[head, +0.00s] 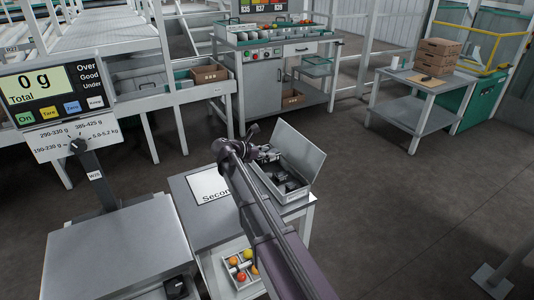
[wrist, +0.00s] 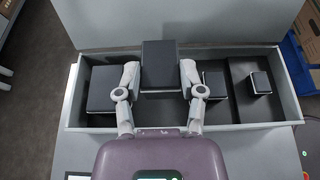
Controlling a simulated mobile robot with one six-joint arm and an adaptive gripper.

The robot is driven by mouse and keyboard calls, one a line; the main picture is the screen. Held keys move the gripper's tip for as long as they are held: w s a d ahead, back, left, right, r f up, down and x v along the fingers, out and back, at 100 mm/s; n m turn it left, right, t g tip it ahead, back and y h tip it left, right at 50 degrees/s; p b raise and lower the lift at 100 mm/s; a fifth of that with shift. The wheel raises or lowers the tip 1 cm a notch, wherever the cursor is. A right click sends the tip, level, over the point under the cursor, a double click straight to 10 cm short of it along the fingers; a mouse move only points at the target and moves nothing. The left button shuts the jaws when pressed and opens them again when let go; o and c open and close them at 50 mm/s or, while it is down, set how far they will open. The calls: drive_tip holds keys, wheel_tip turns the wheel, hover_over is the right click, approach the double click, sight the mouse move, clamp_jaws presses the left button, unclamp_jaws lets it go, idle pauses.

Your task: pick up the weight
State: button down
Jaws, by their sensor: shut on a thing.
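The dark, block-shaped weight (wrist: 160,62) is between the two fingers of my gripper (wrist: 160,80) in the wrist view. The fingers are shut on its left and right sides. It overlaps the far wall of the grey weight case (wrist: 292,105) and looks raised above the case floor. Several other dark weights stay in the case: a large one (wrist: 102,90) at left, smaller ones (wrist: 215,84) and (wrist: 260,82) at right. In the head view my gripper (head: 256,146) is over the open case (head: 296,207); the held weight is hard to make out there.
The case's raised lid (head: 300,152) stands behind it. A sheet (head: 208,185) lies left on the same table. Tomatoes sit in a tray (head: 240,268) below.

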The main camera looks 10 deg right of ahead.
drive_tip(key=shift+r+p, duration=1.5)
drive_tip(key=shift+r, duration=0.4)
